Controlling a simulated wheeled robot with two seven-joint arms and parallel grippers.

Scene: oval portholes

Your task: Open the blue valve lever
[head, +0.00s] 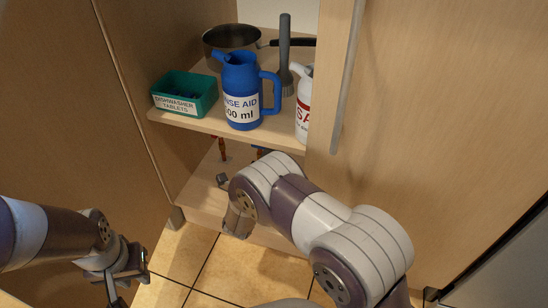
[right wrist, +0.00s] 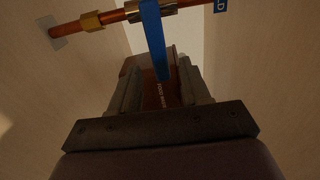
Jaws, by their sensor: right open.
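The blue valve lever (right wrist: 154,42) shows in the right wrist view. It stands crosswise to a copper pipe (right wrist: 115,16) and points down the picture toward my right gripper. My right gripper (right wrist: 157,78) is open, with a finger on each side of the lever's lower end in the picture. I cannot tell whether either finger touches it. In the head view my right arm covers most of the low cabinet space, and only a bit of blue (head: 262,152) shows under the shelf. My left gripper (head: 122,285) hangs at the lower left, away from the cabinet; its jaws are unclear.
The shelf (head: 205,123) above bears a blue jug (head: 241,85), a green tablet box (head: 184,93), a pan (head: 231,38) and a white bottle (head: 304,112). A brass fitting (right wrist: 91,21) and a blue tag (right wrist: 220,5) sit on the pipe. A cabinet door (head: 430,130) stands at right.

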